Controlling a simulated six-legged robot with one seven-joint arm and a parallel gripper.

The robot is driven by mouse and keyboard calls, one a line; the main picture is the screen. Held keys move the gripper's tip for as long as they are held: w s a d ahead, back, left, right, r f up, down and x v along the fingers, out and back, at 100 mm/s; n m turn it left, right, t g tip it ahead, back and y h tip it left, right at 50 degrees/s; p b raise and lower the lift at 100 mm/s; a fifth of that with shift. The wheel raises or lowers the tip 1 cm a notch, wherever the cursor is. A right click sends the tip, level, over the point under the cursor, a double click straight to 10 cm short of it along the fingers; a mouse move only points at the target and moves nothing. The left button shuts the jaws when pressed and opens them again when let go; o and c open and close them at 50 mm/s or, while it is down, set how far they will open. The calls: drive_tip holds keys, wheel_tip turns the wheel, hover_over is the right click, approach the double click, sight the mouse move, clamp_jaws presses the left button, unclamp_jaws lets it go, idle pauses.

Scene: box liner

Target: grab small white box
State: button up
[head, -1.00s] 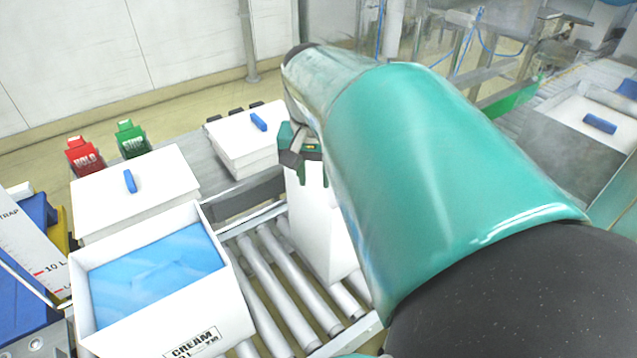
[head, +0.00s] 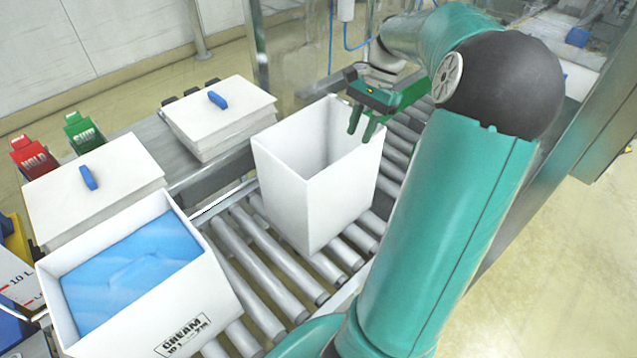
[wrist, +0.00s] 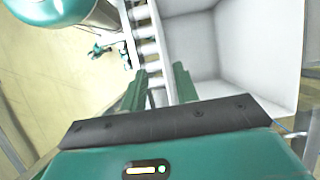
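A tall, open, empty white box (head: 285,190) stands upright on the rollers in the middle of the head view. My gripper (head: 359,137) is at its right rim, pointing down. The fingers (wrist: 160,88) are apart, with nothing clamped between them. In the wrist view the white box (wrist: 245,40) lies right of the fingers, its inside showing. The right finger overlaps the near wall and the left finger is over the rollers. I cannot tell whether the fingers touch the wall.
A CREAM box (head: 210,300) with a blue liner stands at the left on the roller conveyor (head: 250,260). White stacks with blue handles (head: 88,178) (head: 217,100) sit behind. Red (head: 33,155) and green (head: 84,130) tagged items stand at the far left. Rollers continue at the right.

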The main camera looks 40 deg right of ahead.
sight(351, 152)
drive_tip(key=x, duration=0.9)
drive_tip(key=shift+w+a+f, duration=0.1)
drive_tip(key=shift+w, duration=0.1)
drive_tip(key=shift+f, duration=0.25)
idle(0.3)
clamp_jaws()
idle(1.3)
